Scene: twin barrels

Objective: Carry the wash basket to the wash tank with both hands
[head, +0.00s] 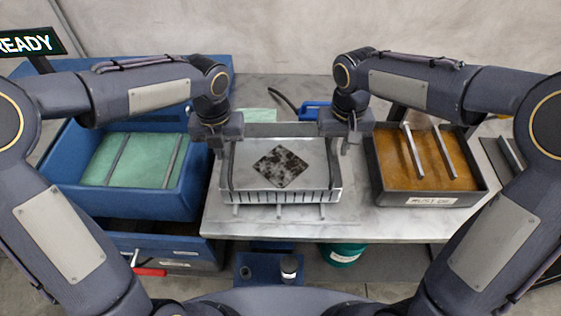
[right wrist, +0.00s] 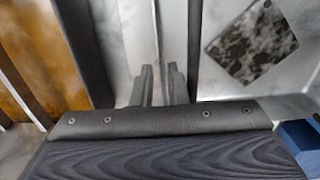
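The wash basket (head: 283,196), a silver metal tray with a slotted front wall, is level at the middle of the table. A mottled dark plate (head: 282,167) lies in it; the plate also shows in the right wrist view (right wrist: 253,42). My left gripper (head: 222,148) is at the basket's left end; its fingertips are partly hidden, but it appears shut there. My right gripper (head: 341,146) is at the right end. In the right wrist view its fingers (right wrist: 160,88) are close together at the basket's side. The wash tank (head: 127,202), a blue tub with green liquid, stands at the left.
A dark tank (head: 418,200) of orange-brown liquid with a label and two bars stands close right of the basket. Two bars also cross the blue tub. A blue object (head: 314,111) lies behind the basket. The table (head: 285,228) has a bare front strip.

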